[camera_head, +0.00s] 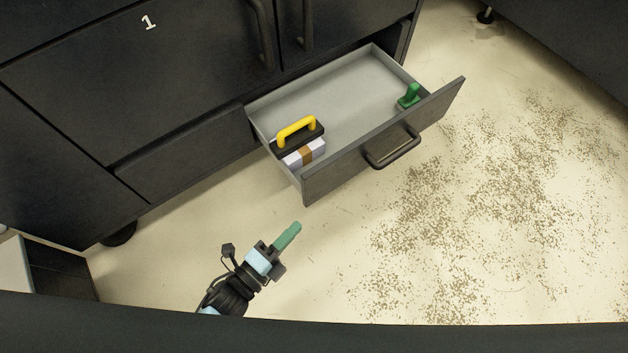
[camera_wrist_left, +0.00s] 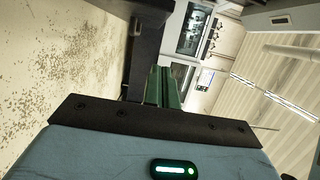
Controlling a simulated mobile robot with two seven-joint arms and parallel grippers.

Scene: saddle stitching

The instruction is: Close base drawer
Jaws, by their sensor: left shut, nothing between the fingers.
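The base drawer (camera_head: 340,92) is pulled out of the dark cabinet in the head view, its grey inside showing. Its dark front panel (camera_head: 437,108) carries a dark bar handle (camera_head: 393,147). Inside lie a yellow-handled black tool (camera_head: 297,131) on a white and brown block, and a small green item (camera_head: 409,96). My left gripper (camera_head: 293,229), with green fingers, is shut and empty below the drawer's near left corner in the picture, apart from it. Its green fingers also show in the left wrist view (camera_wrist_left: 163,88). My right gripper is not in view.
The dark cabinet (camera_head: 140,75) with a white number 1 stands behind the drawer. A cabinet foot (camera_head: 119,234) touches the floor at left. The pale, speckled floor (camera_head: 480,210) in front and to the right is clear. A dark edge crosses the bottom.

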